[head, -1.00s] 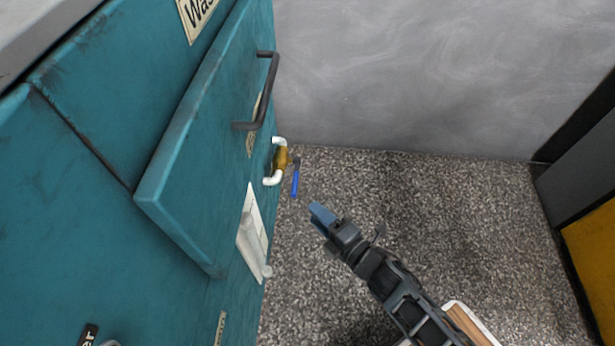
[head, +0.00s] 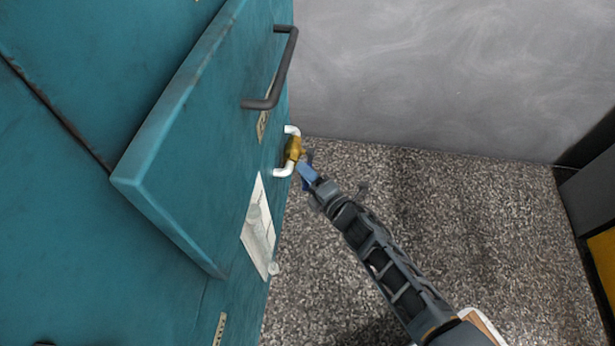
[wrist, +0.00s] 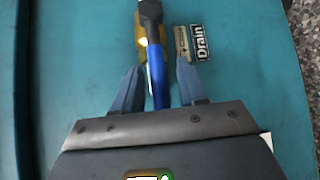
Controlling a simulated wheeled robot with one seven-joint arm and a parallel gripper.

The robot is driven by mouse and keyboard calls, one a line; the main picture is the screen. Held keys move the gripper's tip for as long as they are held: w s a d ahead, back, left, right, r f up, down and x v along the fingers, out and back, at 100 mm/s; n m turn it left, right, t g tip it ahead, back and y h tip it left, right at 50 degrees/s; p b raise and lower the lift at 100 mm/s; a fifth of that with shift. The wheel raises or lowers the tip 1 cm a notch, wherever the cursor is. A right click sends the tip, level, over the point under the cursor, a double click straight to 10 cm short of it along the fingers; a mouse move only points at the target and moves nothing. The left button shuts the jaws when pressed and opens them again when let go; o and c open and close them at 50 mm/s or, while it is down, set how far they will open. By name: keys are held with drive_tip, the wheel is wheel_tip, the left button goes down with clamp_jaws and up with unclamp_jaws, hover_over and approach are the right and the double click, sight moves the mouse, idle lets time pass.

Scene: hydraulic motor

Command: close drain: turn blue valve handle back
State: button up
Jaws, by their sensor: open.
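The blue valve handle (wrist: 156,75) shows in the wrist view, running down from a dark pivot on the brass valve body (wrist: 141,42). My gripper (wrist: 158,72) is open, with one blue-grey finger on each side of the handle. I cannot tell whether either finger touches it. In the head view the brass valve (head: 294,148) sits on a white pipe (head: 283,172) at the teal cabinet's side. My gripper (head: 305,167) is right at the valve there and hides most of the handle. A "Drain" label (wrist: 202,42) is beside the valve.
The teal cabinet (head: 60,200) fills the left, with a dark bar handle (head: 284,70) above the valve. A paper sheet (head: 258,235) and a clear tube-like part are below it. Speckled floor (head: 460,230) is open to the right, before a grey wall (head: 450,70).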

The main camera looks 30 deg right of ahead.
drive_tip(key=shift+c, duration=0.2)
clamp_jaws()
idle(0.5)
